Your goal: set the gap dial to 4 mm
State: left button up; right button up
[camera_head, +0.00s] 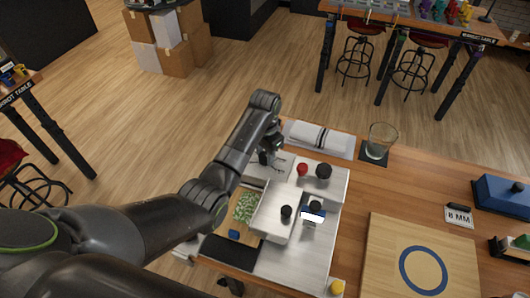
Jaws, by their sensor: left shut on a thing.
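A pale grey machine (332,187) stands on the wooden table. It carries a red knob (302,169), a black knob (323,171) and a raised block (266,221) with another black knob (286,212). A dark knob sits by a small white label (313,217); its marks are too small to read. I cannot tell which knob is the gap dial or its setting. My left gripper (273,159) is at the machine's far left corner, left of the red knob. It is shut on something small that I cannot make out. My right gripper is out of view.
A card (459,216) reading "8 MM" stands at the right, near a blue box (503,195). A board with a blue ring (379,241) lies in front. A glass (380,139) and a folded white cloth (318,136) are at the back. Green bits (246,207) lie left of the block.

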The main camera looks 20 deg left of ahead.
pick_arm(q)
jog(key=m, duration=0.7)
jog(key=shift+w, duration=0.1)
dwell(0.4)
jog(key=o, duration=1)
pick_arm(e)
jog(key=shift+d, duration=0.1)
pick_arm(q)
jog(key=shift+r, duration=0.1)
